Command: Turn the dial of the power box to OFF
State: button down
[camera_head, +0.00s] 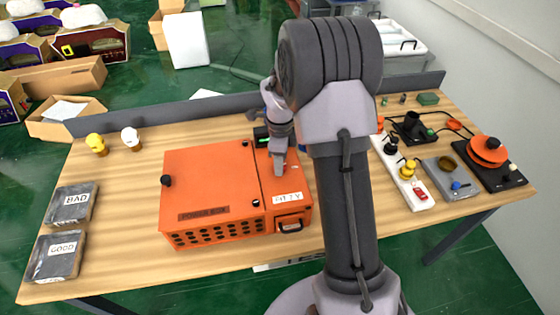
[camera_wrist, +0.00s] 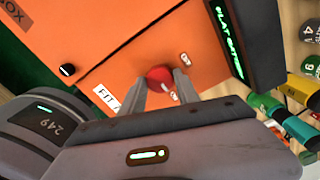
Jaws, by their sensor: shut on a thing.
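The orange power box (camera_head: 205,172) stands on the middle of the wooden table, with its "POWER BOX" label on the front edge. Its dial (camera_wrist: 160,76) is red and shows in the wrist view between my fingertips, on the orange panel near a "FIT" label. My gripper (camera_wrist: 162,88) is shut on the dial. In the head view my gripper (camera_head: 280,165) reaches down onto the right part of the box and hides the dial. Small white markings (camera_wrist: 185,59) sit beside the dial; I cannot read which position it points to.
A dark display with green text (camera_wrist: 230,40) stands beside the dial. Grey "BAD" (camera_head: 72,205) and "GOOD" (camera_head: 60,255) trays lie at left. A power strip (camera_head: 405,175) and an orange reel device (camera_head: 488,152) stand at right. The table's left middle is clear.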

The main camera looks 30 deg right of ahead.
jog(key=n, duration=0.4)
jog(key=shift+n, duration=0.4)
jog(key=n, duration=0.4)
jog(key=shift+n, duration=0.3)
jog(key=n+p, duration=0.1)
jog(key=n, duration=0.3)
jog(key=shift+r, duration=0.1)
jog(key=shift+n+p, duration=0.35)
jog(key=shift+n, duration=1.65)
jog(key=c, duration=0.9)
grip_release()
